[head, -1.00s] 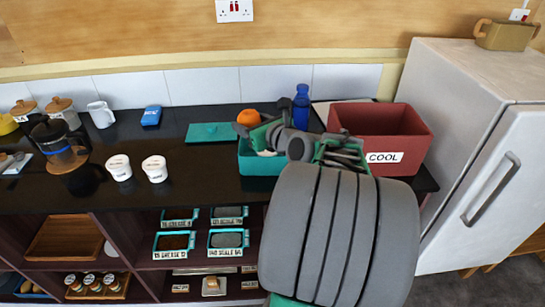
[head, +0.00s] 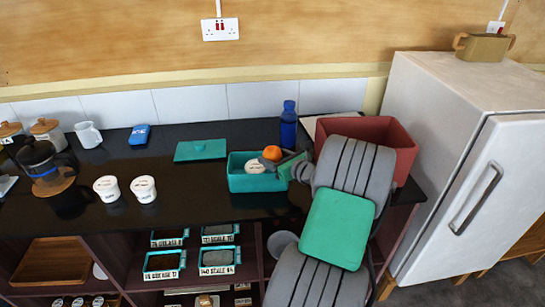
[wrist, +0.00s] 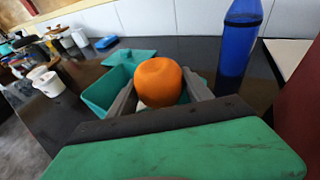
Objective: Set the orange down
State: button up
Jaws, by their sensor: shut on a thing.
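The orange (head: 272,153) is held by my gripper (head: 276,158) over the right part of a teal open box (head: 262,184) on the black counter. In the wrist view the orange (wrist: 158,81) sits between the two grey fingers of my gripper (wrist: 160,93), which are shut on it. The teal box (wrist: 98,97) shows behind and to the left of it there. A white round item with a label (head: 255,167) lies inside the box. Whether the orange touches the box or that item cannot be told.
A teal lid (head: 201,150) lies left of the box. A blue bottle (head: 288,124) stands behind it, and a red crate (head: 385,130) is to the right. Two white tubs (head: 143,189) stand to the left. The counter between tubs and box is clear.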

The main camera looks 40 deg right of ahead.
jog(key=shift+f, duration=0.45)
jog(key=shift+f, duration=0.1)
jog(key=o, duration=1.5)
jog(key=shift+a+f, duration=0.1)
jog(key=shift+s, duration=0.1)
